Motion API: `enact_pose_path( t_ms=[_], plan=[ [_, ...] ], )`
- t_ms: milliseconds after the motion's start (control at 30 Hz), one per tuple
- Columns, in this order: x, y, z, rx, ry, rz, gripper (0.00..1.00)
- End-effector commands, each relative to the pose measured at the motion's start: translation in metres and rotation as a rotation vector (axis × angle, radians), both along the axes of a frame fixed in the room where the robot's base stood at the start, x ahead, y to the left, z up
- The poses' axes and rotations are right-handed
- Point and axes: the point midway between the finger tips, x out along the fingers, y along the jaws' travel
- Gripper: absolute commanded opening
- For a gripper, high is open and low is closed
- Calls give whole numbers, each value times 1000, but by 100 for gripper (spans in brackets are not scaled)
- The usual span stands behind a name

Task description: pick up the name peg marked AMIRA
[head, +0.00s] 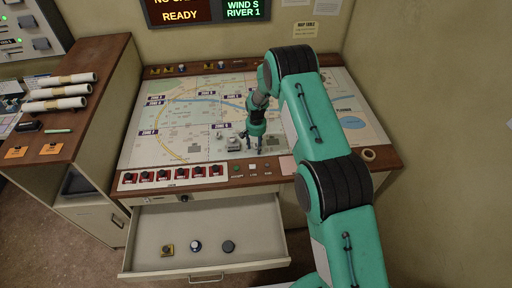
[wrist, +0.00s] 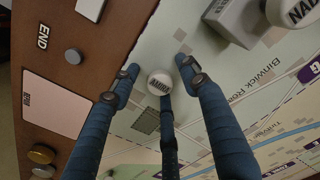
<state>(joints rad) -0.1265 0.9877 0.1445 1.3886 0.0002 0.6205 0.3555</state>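The name peg (wrist: 159,83) has a round white top with dark lettering, upside down in the wrist view, that looks like AMIRA. It stands over the map board near its wooden edge. My gripper (wrist: 158,72) is open, with its blue fingers spread around the peg; I see gaps between the side fingers and the top. In the head view my gripper (head: 253,146) points down at the lower middle of the map (head: 205,138), and the peg cannot be made out between the fingers there.
A second white-topped peg (wrist: 297,11), its label partly cut off, is beside a grey block (wrist: 232,20). An END button (wrist: 73,55) is on the wooden edge. Below the map, an open drawer (head: 160,222) holds several small round items. A tape roll (head: 368,155) lies right.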

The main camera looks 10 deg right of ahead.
Motion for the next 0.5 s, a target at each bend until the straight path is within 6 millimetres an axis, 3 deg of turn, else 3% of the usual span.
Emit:
enact_pose_path(
  t_ms=[33, 133, 167, 500],
  plan=[
    [0, 0, 0, 0, 0, 0, 32],
    [0, 0, 0, 0, 0, 0, 12],
    [0, 0, 0, 0, 0, 0, 11],
    [0, 0, 0, 0, 0, 0, 10]
  ],
)
